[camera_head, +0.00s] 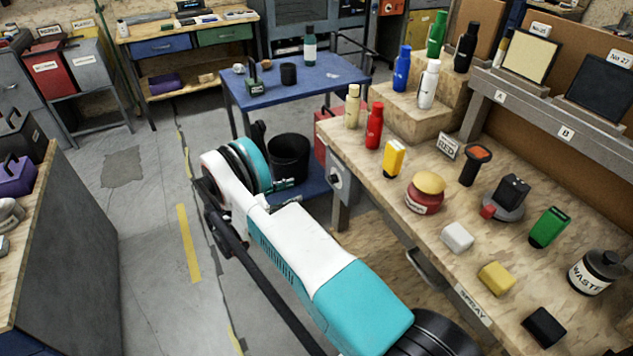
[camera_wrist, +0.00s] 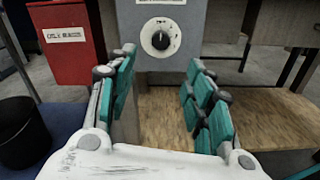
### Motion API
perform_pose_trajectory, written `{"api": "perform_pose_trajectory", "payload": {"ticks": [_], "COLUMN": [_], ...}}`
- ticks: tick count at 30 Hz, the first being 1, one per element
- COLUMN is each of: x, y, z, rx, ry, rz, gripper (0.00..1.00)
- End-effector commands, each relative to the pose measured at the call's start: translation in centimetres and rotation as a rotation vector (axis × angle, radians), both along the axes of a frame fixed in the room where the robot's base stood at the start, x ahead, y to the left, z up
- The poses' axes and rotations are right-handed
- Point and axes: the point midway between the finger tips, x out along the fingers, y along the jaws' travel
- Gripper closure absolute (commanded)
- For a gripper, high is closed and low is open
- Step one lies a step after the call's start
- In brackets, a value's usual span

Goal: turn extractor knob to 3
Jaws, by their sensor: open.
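The extractor knob (camera_wrist: 160,40) is a round black dial with a pale pointer mark on a white plate. It sits on the front of a grey box (camera_wrist: 190,15). The scale marks are too small to read. In the head view the grey box (camera_head: 343,186) with the knob (camera_head: 335,180) hangs at the left end of the wooden workbench. My gripper (camera_wrist: 162,60) has its two teal fingers spread apart and empty. In the wrist view the knob shows ahead, between and slightly beyond the fingertips, with no visible contact. In the head view my gripper is low, left of the box.
A red labelled box (camera_wrist: 68,42) stands left of the grey box. A black bucket (camera_head: 288,158) stands on the blue table's lower shelf, close to my gripper. The workbench (camera_head: 400,215) holds bottles, sponges and tools. Open floor (camera_head: 130,230) lies to the left.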

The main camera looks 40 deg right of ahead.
Motion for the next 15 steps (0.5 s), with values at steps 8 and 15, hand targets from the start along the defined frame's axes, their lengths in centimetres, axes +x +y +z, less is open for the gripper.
{"api": "perform_pose_trajectory", "payload": {"ticks": [8, 15], "x": [-0.8, -1.9], "y": [-2.2, -6.7], "z": [-0.2, -0.2], "rx": [-0.006, -0.006], "ry": [0.007, 0.005], "rz": [-0.007, -0.007], "gripper": [0.52, 0.52]}}
